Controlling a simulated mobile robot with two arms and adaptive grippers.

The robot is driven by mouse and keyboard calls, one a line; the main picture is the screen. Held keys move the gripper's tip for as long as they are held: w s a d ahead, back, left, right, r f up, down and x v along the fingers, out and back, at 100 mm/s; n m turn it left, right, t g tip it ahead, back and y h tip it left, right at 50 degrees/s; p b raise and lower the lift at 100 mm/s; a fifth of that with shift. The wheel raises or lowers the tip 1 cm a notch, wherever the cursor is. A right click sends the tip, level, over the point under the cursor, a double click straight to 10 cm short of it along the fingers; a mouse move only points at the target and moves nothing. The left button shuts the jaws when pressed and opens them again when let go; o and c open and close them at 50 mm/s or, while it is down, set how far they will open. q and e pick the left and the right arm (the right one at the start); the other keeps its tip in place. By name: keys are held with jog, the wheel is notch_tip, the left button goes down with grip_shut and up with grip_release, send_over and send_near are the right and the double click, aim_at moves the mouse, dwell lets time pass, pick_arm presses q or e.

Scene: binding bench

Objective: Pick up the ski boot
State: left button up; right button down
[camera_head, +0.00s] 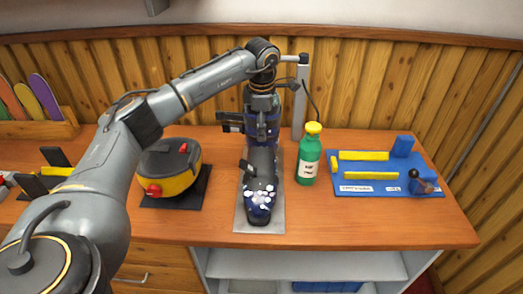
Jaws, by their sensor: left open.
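The ski boot (259,192) stands upright on a grey plate (274,218) at the middle of the bench. It is dark, with a white pattern on its blue toe and the toe facing me. My left gripper (261,122) is open and points down at the top of the boot's shaft. One black finger shows on the left side of the shaft. The other finger is hard to make out, and I cannot tell whether either touches the boot. The gripper and wrist partly hide the upper shaft. My right gripper is not in view.
A green bottle (308,160) with a yellow cap stands close to the boot's right. A grey post (301,97) rises behind it. A yellow and black round device (168,172) sits to the left. A blue board (388,189) with yellow bars lies at right. Bare wood shows in front.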

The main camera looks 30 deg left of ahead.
pick_arm(q)
jog(key=shift+d, duration=0.1)
grip_shut()
jog(key=shift+w, duration=0.1)
jog(key=shift+r, duration=0.1)
